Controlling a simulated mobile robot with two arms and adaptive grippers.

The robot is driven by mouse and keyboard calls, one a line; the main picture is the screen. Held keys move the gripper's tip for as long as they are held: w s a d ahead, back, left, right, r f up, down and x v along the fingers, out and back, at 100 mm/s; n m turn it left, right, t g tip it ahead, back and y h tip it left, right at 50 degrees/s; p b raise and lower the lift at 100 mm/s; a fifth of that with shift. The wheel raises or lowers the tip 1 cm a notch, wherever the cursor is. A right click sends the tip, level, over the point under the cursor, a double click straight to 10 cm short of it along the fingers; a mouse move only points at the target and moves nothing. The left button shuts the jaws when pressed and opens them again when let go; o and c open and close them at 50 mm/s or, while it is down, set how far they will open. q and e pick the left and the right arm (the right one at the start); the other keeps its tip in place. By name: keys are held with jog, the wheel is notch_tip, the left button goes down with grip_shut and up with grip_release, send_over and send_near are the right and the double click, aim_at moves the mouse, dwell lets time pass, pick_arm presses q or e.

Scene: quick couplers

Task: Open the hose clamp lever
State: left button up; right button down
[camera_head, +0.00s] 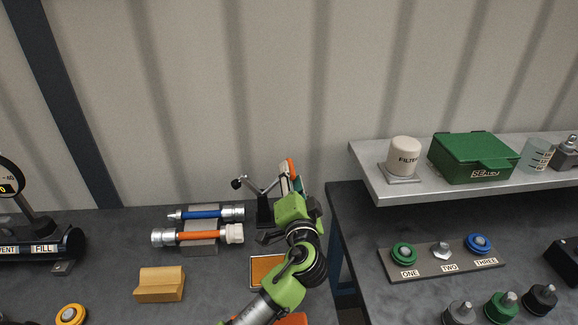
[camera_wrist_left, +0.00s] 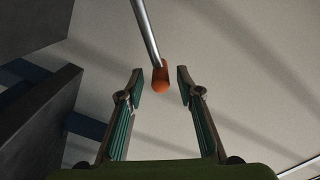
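The hose clamp (camera_head: 265,208) stands near the back of the left bench, partly hidden behind my left arm. Its lever, a metal rod with an orange tip, shows in the left wrist view (camera_wrist_left: 160,78). In the head view the orange tip (camera_head: 291,168) is up by my fingers. My left gripper (camera_head: 289,181) is at the clamp. In the left wrist view its two fingers (camera_wrist_left: 159,88) are spread, with the orange tip between them and a gap on each side. My right gripper is not in view.
Left of the clamp, a blue hose (camera_head: 205,213) and an orange hose (camera_head: 203,237) lie on a grey rest. A yellow block (camera_head: 160,284) is in front. A gap separates this bench from the right bench, with couplers on a plate (camera_head: 443,263) and a shelf (camera_head: 385,190).

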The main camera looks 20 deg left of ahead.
pick_arm(q)
jog(key=shift+v, duration=2.3)
